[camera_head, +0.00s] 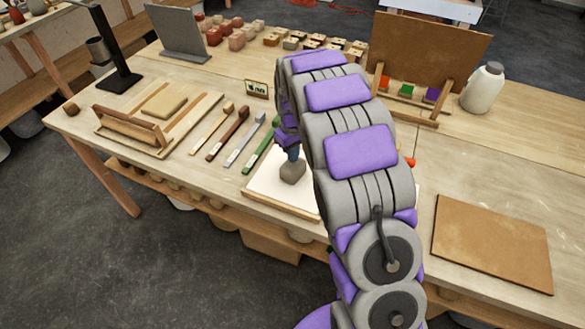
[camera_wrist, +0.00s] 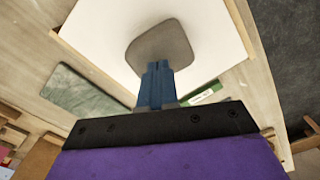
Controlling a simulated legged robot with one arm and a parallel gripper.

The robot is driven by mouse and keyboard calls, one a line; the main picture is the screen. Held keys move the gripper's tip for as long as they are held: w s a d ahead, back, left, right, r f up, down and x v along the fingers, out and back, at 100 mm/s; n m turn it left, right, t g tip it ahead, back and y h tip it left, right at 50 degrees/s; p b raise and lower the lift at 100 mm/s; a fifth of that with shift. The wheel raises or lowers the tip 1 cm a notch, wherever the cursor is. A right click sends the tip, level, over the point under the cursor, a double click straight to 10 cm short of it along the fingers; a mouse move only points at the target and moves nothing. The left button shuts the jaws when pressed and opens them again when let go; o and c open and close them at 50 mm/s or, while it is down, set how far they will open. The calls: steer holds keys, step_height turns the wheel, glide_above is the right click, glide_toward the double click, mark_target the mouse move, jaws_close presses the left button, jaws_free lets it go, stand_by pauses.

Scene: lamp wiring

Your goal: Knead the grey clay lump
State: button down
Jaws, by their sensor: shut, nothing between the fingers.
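The grey clay lump (camera_head: 292,171) sits on a white board (camera_head: 268,182) with a wooden edge, at the front middle of the table. In the wrist view the lump (camera_wrist: 165,48) shows as a rounded grey block on the white board (camera_wrist: 105,40). My gripper (camera_head: 292,153) points down over the lump, its blue fingers shut together. In the wrist view its fingertips (camera_wrist: 158,66) overlap the near edge of the lump. I cannot tell whether they touch it. My arm hides the right part of the board in the head view.
Several tools, one a green-handled one (camera_head: 261,146), lie left of the board. A wooden press board (camera_head: 160,120) is farther left. A brown board (camera_head: 492,243) lies at the right. A white bottle (camera_head: 483,88) and an upright brown panel (camera_head: 428,58) stand behind. A green slab (camera_wrist: 83,94) lies beside the white board.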

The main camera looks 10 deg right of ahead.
steer(key=shift+r, duration=0.4)
steer(key=shift+f, duration=1.15)
steer(key=shift+r, duration=0.1)
steer(key=shift+r+p, duration=0.5)
steer(key=shift+r, duration=0.55)
steer(key=shift+s+f, duration=0.1)
steer(key=shift+f, duration=1.2)
